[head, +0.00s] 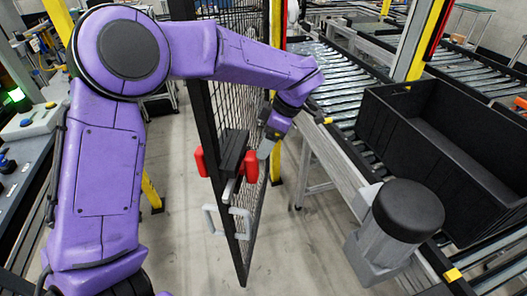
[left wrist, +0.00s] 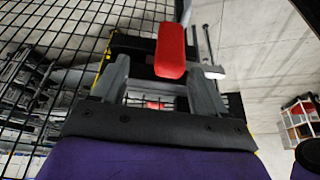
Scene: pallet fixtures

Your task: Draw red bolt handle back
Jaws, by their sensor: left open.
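A black bolt latch (head: 233,152) sits on the edge of a black mesh gate (head: 208,110) in the head view. One red handle (head: 249,166) is on its right side and another red handle (head: 200,162) on its left. My left gripper (head: 264,150) is just to the right of the latch, close to the right red handle. In the left wrist view, the open fingers (left wrist: 160,78) point at the latch, with a red handle (left wrist: 171,50) showing between them. I cannot tell whether they touch it. My right gripper is not in view.
A pale pull handle (head: 213,222) is on the gate below the latch. A roller conveyor (head: 345,95) with a large black crate (head: 375,112) is on the right. The floor below the gate is clear.

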